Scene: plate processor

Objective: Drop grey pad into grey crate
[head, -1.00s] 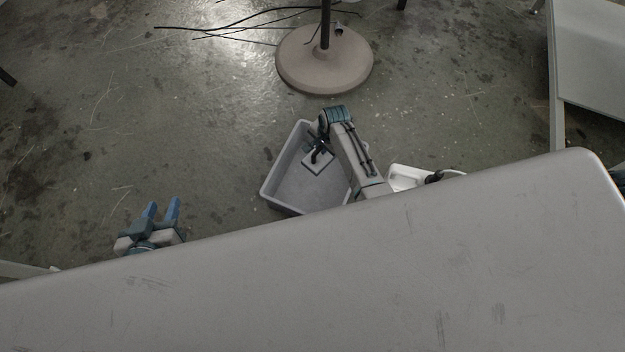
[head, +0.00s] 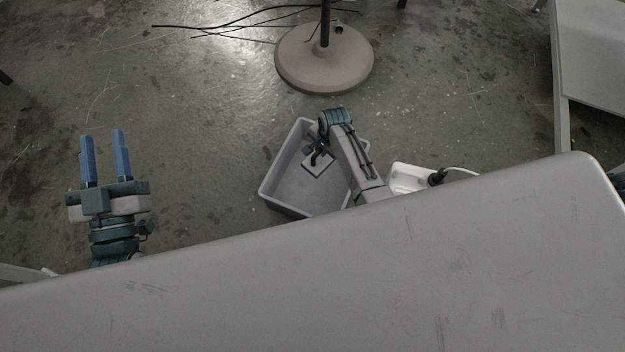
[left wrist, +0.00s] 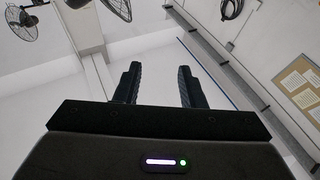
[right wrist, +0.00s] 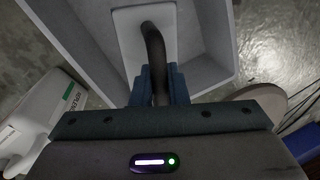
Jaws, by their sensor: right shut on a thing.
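The grey pad (head: 321,170) is a flat, pale rectangle with a dark curved handle. My right gripper (head: 317,148) is shut on the handle, with the pad hanging over the inside of the grey crate (head: 295,195). The right wrist view shows the handle between the blue fingers (right wrist: 158,80), the pad (right wrist: 126,42) and the crate's wall (right wrist: 207,74) around it. I cannot tell whether the pad touches the crate floor. My left gripper (head: 103,142) is open and empty, left of the crate; its spread fingers show in the left wrist view (left wrist: 159,82).
A large grey tabletop (head: 330,285) fills the foreground and its edge runs close to the crate. A white container (head: 408,178) stands right of the crate. A round stand base (head: 320,65) is behind it. The floor between left gripper and crate is clear.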

